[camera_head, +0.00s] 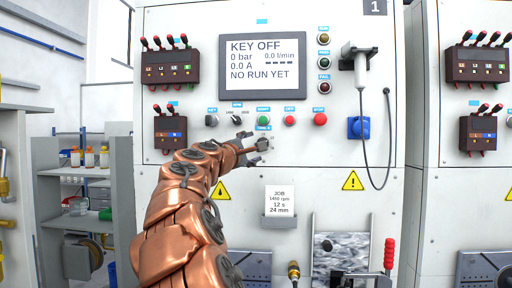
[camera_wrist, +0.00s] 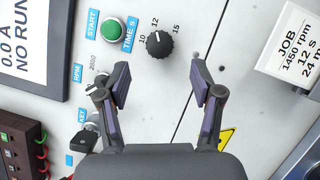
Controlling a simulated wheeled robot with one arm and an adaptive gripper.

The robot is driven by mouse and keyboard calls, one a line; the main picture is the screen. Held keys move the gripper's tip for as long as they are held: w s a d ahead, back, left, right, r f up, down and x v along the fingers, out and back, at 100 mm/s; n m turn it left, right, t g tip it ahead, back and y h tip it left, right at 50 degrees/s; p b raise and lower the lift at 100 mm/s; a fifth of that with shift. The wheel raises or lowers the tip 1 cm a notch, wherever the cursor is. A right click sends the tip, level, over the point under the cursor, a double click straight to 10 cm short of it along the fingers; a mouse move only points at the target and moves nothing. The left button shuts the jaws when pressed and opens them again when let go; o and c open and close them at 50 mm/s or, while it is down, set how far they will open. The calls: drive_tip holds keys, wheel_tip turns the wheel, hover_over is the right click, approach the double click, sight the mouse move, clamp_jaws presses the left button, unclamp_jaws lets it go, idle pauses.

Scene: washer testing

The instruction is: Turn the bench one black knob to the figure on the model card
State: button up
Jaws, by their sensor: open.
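The black knob (camera_wrist: 159,43) labelled TIME S sits on the white bench panel, with 10, 12 and 15 printed around it. I cannot clearly tell which figure it points to. In the head view my gripper mostly hides it. My gripper (camera_wrist: 160,78) is open and empty, its fingers apart; the knob lies beyond the fingertips, roughly centred between them. In the head view my gripper (camera_head: 256,148) is at the panel just below the button row. The model card (camera_head: 279,200) reads JOB, 1450 rpm, 12 s, 24 mm; it also shows in the wrist view (camera_wrist: 300,48).
A green START button (camera_wrist: 112,30) is beside the knob. The RPM dial (camera_head: 237,119), key switch (camera_head: 211,120) and red buttons (camera_head: 320,119) share the row above. The screen (camera_head: 262,64) reads KEY OFF. A cable (camera_head: 365,120) hangs at right.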

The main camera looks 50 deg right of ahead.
drive_tip(key=shift+v, duration=2.35)
drive_tip(key=shift+d, duration=0.1)
